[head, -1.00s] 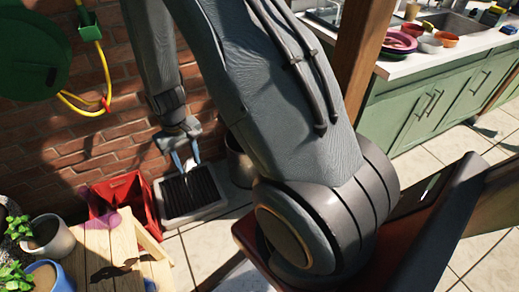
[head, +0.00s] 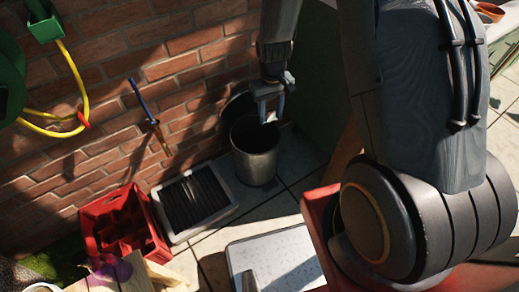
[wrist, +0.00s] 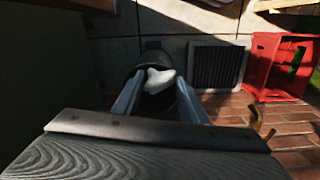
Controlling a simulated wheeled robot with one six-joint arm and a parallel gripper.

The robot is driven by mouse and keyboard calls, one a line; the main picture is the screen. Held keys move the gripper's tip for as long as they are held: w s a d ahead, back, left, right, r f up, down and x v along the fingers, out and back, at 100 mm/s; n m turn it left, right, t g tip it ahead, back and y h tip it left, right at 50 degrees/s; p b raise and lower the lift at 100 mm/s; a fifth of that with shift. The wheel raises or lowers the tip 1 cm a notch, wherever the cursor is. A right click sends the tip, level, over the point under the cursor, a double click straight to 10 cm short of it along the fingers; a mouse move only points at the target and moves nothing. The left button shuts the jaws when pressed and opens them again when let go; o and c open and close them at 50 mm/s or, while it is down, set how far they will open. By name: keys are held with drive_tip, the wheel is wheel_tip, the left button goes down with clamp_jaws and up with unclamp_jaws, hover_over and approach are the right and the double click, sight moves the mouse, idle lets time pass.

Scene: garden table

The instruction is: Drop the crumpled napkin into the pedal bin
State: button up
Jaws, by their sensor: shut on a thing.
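The pedal bin (head: 256,163) is a grey metal cylinder on the floor by the brick wall, with its lid (head: 238,106) raised and its dark mouth open. My gripper (head: 269,112) is over the bin's mouth, pointing down. It is shut on the crumpled napkin (wrist: 160,80), a small white wad between the two pale fingers in the wrist view. Only a bit of the napkin shows in the head view. The bin's dark opening shows behind the napkin in the wrist view. The exact height of the napkin above the rim is hard to tell.
A black ridged tray (head: 187,203) with a pale frame lies left of the bin. A red crate (head: 117,222) stands further left. A blue-handled tool (head: 150,118) hangs on the wall. A green cabinet side is right of the bin.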

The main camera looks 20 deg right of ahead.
drive_tip(key=w+f+n+b, duration=0.3)
drive_tip(key=w+f+b, duration=0.5)
drive_tip(key=f, duration=0.6)
drive_tip(key=w+f+n+b, duration=0.4)
drive_tip(key=w+f+b, duration=0.4)
drive_tip(key=f, duration=0.6)
drive_tip(key=shift+w+d+f, duration=0.15)
drive_tip(key=shift+w+f, duration=0.1)
drive_tip(key=shift+w, duration=0.5)
drive_tip(key=o, duration=1.1)
drive_tip(key=shift+r+p, duration=0.3)
drive_tip(key=shift+r, duration=3.6)
